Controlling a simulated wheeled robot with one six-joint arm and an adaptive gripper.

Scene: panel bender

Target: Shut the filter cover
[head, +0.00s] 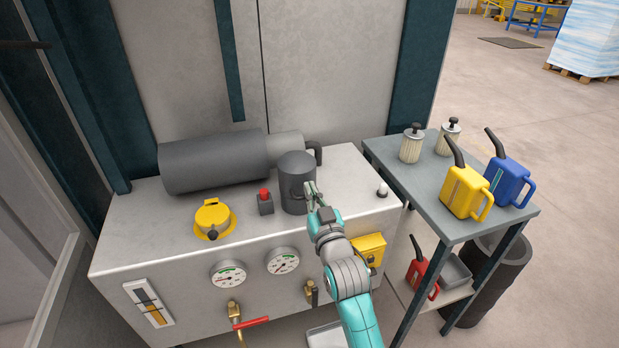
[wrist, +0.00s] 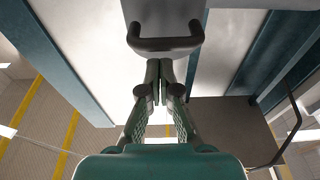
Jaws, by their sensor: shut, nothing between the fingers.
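A dark grey upright cylinder (head: 297,168) with a bar handle stands on the machine's light top; it looks like the filter housing with its cover. Whether the cover is fully seated cannot be told. The handle (wrist: 165,44) shows in the wrist view as a dark U-shaped bar on a grey surface, just beyond my fingertips. My gripper (head: 311,192) is at the front right side of the cylinder, close to the handle. In the wrist view my gripper (wrist: 160,68) has its fingers together and empty, below the handle. Contact with the handle cannot be told.
A red button box (head: 265,203) stands left of the cylinder, and a yellow cap (head: 213,217) farther left. A grey motor (head: 215,163) lies behind. The side table (head: 405,185) on the right holds two filter cartridges (head: 411,146) and yellow and blue cans (head: 465,192).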

